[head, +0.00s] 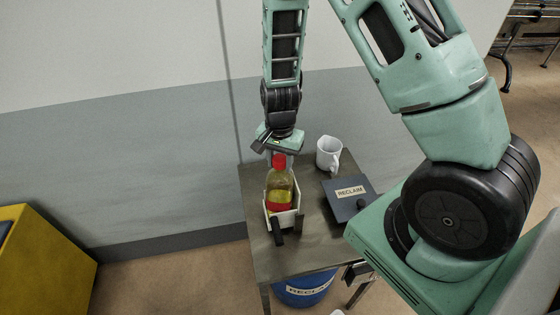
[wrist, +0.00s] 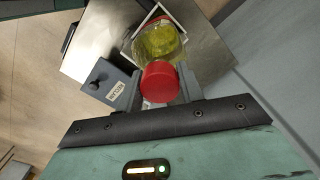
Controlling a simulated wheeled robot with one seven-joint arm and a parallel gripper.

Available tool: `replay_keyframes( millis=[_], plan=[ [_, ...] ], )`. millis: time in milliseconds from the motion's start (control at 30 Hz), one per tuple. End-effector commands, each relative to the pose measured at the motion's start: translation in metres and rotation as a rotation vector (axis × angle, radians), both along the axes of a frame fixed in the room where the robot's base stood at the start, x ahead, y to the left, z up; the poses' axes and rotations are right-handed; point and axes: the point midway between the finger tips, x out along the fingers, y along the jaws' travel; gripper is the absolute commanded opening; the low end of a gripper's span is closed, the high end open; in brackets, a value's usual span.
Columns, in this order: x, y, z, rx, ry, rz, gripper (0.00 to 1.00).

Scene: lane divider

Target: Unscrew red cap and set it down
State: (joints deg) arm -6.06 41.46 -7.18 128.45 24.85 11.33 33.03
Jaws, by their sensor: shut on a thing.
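The red cap (wrist: 160,82) is on top of a clear bottle (wrist: 158,42) with yellow liquid. In the head view the cap (head: 279,160) shows just under my gripper (head: 277,153), and the bottle (head: 279,188) stands upright in a white holder (head: 291,218) on the table. In the wrist view my gripper (wrist: 160,88) has one finger on each side of the cap and is shut on it. I cannot tell whether the cap is loosened from the neck.
The table (head: 308,252) is clear at the front. A blue bin (head: 303,291) is below, and a yellow cabinet (head: 40,262) stands at left.

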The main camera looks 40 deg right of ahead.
Motion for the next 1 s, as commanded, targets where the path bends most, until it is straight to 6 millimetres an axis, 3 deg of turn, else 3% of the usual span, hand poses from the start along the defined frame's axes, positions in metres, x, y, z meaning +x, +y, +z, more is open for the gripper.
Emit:
replay_keyframes(
  millis=[133,300,500,667,867,1000],
  plan=[
    [-0.0003,0.0001,-0.0003,0.0,0.001,0.012,0.22],
    [-0.0002,-0.0001,-0.0003,0.001,0.001,0.151,0.22],
    [-0.0002,0.0,0.0,0.0,0.001,0.157,0.22],
    [0.0,0.0002,-0.0002,0.0,0.0,0.295,0.22],
    [-0.0002,0.0003,0.0003,0.0,0.001,0.3,0.22],
    [0.0,-0.0001,-0.0005,0.0,0.0,0.415,0.22]
  ],
)
